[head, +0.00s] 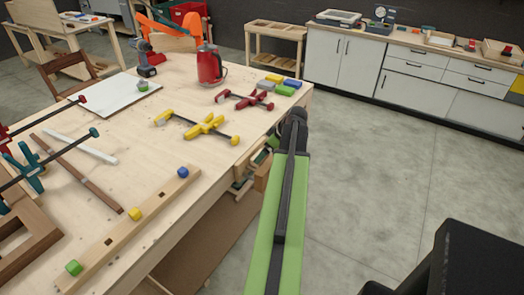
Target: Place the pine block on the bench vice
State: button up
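I see my arm from behind in the head view, reaching out past the near right edge of the wooden workbench (150,105). My gripper (296,116) is the dark end of the green arm, near the bench's right corner. Its fingers are not clearly visible, so I cannot tell whether it is open or holds anything. At the bench side, partly behind my arm, is a green and wooden fixture (262,157) that may be the bench vice. I cannot pick out the pine block for certain; it may be hidden by my arm.
On the bench lie yellow clamps (205,125), a red clamp (245,99), several coloured blocks (283,84), a red kettle-like container (209,65), a drill (146,60) and a long wooden strip (130,228) bearing small blocks. White cabinets (400,75) stand behind. The grey floor (400,170) on the right is clear.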

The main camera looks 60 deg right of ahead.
jog(key=p+v, duration=0.4)
jog(key=v, duration=0.3)
jog(key=shift+w+r+p, duration=0.1)
jog(key=shift+w+p, duration=0.1)
jog(key=shift+p, duration=0.1)
jog(key=shift+s+r, duration=0.25)
jog(key=shift+s, duration=0.05)
jog(key=shift+f, duration=0.1)
